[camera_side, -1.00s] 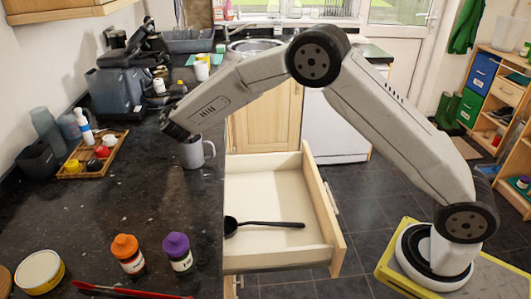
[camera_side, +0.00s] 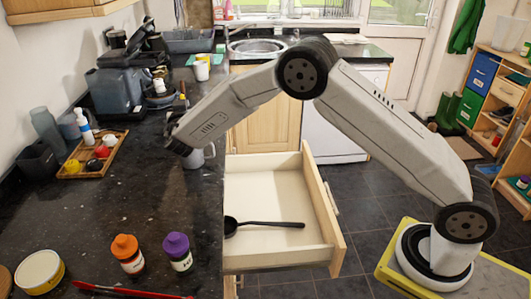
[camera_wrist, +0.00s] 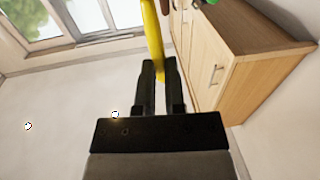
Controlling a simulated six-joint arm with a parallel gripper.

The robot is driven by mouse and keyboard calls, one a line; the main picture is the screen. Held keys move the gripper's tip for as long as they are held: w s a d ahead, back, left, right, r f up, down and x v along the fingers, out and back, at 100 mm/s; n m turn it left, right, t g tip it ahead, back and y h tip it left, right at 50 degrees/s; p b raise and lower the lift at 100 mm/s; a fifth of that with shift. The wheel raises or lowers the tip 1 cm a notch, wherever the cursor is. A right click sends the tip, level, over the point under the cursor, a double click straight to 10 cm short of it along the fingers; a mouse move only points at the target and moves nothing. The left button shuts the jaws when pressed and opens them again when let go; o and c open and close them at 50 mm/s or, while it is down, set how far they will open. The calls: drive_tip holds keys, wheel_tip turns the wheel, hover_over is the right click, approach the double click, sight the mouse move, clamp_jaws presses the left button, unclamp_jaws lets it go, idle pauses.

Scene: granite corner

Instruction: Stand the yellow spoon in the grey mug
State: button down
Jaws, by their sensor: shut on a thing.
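The yellow spoon (camera_wrist: 153,30) shows in the wrist view, running up out of the top edge of the picture. My gripper (camera_wrist: 160,66) is shut on its near end. The grey mug (camera_side: 195,160) stands on the dark worktop in the side view. The end of my arm is in front of it and covers its upper part, so its rim and inside are hidden. My fingers cannot be made out in the side view, and I cannot tell whether the spoon touches the mug.
An open drawer (camera_side: 262,190) right of the worktop holds a black ladle (camera_side: 268,224). A wooden tray (camera_side: 82,168) with small jars lies left of the mug. Orange-topped (camera_side: 127,254) and purple-topped (camera_side: 177,252) bottles stand in front. The worktop between is clear.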

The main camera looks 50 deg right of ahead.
drive_tip(key=shift+f, duration=0.25)
drive_tip(key=c, duration=0.6)
unclamp_jaws()
drive_tip(key=shift+r, duration=0.1)
drive_tip(key=shift+s+a, duration=0.1)
drive_tip(key=shift+v, duration=3.85)
